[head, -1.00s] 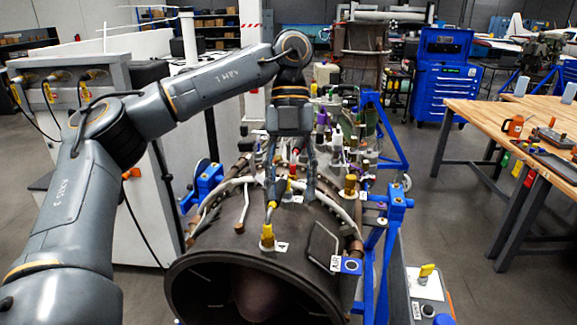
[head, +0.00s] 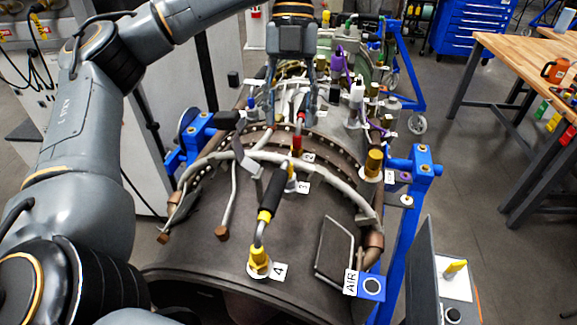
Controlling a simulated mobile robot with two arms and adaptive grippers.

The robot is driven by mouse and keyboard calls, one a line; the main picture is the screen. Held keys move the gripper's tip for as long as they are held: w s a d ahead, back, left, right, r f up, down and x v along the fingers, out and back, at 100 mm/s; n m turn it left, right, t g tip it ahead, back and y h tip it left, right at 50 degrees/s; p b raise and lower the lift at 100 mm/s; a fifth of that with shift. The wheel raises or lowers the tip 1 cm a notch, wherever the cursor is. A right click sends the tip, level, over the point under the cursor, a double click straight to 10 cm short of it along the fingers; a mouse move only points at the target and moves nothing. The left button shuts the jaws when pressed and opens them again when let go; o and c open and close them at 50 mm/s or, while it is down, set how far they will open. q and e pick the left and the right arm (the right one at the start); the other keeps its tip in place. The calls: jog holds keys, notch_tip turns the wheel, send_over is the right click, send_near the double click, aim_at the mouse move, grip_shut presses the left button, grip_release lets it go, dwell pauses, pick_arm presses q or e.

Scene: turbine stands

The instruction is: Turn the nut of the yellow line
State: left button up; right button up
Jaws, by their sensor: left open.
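The yellow line (head: 271,200) has a black sleeve with yellow ends. It runs down the top of the dark turbine casing (head: 190,258) to a yellow nut (head: 259,262) beside the label 4 (head: 278,271). My left gripper (head: 291,116) points down over the casing, farther back than the yellow line. Its two fingers are apart, with a red fitting (head: 299,140) showing just below and between them. I cannot tell whether the fingers touch anything. The yellow nut is clear of the gripper. My right gripper is not in view.
White pipes (head: 320,170) arch over the casing, and several bottles and fittings stand behind. A blue stand frame (head: 407,225) is on the right. A wooden workbench (head: 520,60) and a blue tool chest (head: 478,25) stand farther right. The floor between is free.

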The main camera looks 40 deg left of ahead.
aim_at(289, 166)
pick_arm(q)
jog(key=x, duration=0.2)
jog(key=b+x, duration=0.1)
jog(key=x, duration=0.3)
jog(key=shift+w+a+f, duration=0.15)
jog(key=shift+w+a, duration=0.1)
jog(key=shift+w, duration=0.15)
jog(key=b+x, duration=0.1)
jog(key=x, duration=0.2)
jog(key=shift+s+d, duration=0.1)
jog(key=shift+s, duration=0.05)
jog(key=shift+s+d+f, duration=0.1)
jog(key=shift+s+f, duration=0.1)
jog(key=shift+f, duration=0.4)
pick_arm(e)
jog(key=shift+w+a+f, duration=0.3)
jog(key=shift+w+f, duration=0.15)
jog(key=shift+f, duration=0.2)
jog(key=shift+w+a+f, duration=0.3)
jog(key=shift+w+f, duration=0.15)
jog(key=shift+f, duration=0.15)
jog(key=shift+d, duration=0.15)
pick_arm(q)
jog(key=shift+c, duration=0.6)
grip_shut()
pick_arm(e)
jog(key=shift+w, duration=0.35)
